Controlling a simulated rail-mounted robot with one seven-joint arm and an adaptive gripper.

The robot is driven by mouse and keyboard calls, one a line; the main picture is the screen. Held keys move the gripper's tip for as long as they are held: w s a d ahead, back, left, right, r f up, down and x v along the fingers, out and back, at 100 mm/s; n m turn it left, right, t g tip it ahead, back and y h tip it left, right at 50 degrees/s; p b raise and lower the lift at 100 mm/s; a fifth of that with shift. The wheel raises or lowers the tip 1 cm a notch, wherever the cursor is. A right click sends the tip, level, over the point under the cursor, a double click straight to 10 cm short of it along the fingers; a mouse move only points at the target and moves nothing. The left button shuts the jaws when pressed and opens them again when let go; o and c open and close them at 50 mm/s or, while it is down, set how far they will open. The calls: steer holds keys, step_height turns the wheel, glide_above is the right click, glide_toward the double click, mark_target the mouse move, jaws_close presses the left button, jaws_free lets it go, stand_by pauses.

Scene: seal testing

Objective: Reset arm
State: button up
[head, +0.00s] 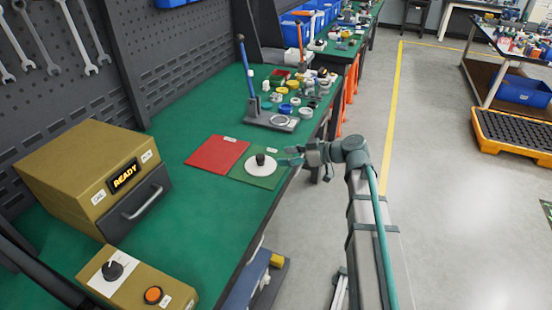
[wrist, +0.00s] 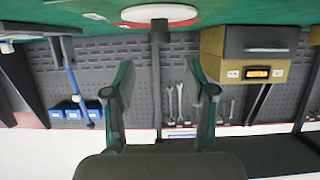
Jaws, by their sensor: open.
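My gripper (head: 290,156) is open and empty at the right edge of the green workbench (head: 215,125). Its two fingers stand wide apart in the wrist view (wrist: 161,85), which looks upside down. A white disc with a black knob (head: 260,160) sits on a green mat (head: 262,179), just left of my gripper in the head view. The disc (wrist: 160,13) is at the top centre of the wrist view. My fingers appear apart from the knob. My arm reaches in from the lower right over the floor.
A red mat (head: 216,155) lies beside the green one. A tan tester (head: 85,175) showing READY and a control box (head: 138,280) stand at left. A blue-handled press (head: 246,75) and several small rings are farther back. Open floor (head: 440,200) lies to the right.

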steer(key=shift+s+d+r, duration=0.25)
steer(key=shift+d, duration=0.25)
